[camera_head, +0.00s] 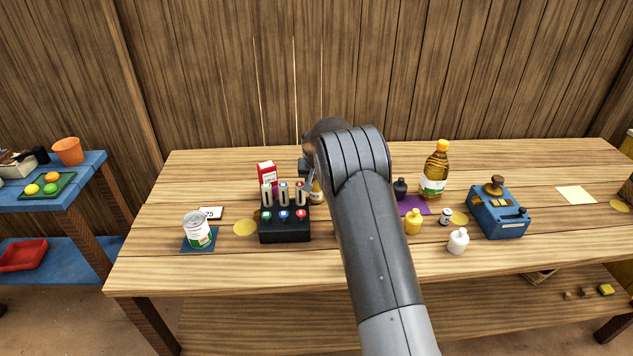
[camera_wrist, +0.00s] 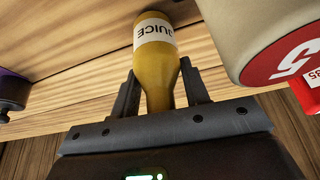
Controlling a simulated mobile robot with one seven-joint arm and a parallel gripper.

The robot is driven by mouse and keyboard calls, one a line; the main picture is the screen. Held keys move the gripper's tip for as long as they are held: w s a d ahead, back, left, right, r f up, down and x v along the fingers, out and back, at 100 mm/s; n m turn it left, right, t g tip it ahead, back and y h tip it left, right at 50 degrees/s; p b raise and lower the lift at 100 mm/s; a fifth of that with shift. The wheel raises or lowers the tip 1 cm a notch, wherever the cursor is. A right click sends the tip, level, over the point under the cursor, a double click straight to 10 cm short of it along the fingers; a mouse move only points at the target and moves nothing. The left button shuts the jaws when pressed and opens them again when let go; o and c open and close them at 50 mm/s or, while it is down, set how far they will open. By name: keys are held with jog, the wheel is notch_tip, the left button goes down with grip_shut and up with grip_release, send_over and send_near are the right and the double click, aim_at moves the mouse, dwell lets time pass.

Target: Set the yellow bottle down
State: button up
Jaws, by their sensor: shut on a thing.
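The yellow bottle (camera_wrist: 160,75), with a white label reading JUICE, is between the two fingers of my gripper (camera_wrist: 160,92) in the wrist view. The gripper is shut on it. In the head view a small part of the bottle (camera_head: 317,191) shows just right of the black block with coloured buttons; my arm hides the rest. The wooden table (camera_head: 300,275) is behind the bottle in the wrist view. I cannot tell whether the bottle's base touches it.
The button block (camera_head: 285,232) with upright pieces and a red carton (camera_head: 266,172) stand left of my gripper. A can (camera_head: 197,231) is farther left. Right of my arm are a small yellow bottle (camera_head: 413,222), an oil bottle (camera_head: 435,172), a white bottle (camera_head: 458,241) and a blue device (camera_head: 498,212).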

jog(key=shift+f, duration=0.15)
jog(key=o, duration=1.1)
jog(key=shift+o, duration=0.2)
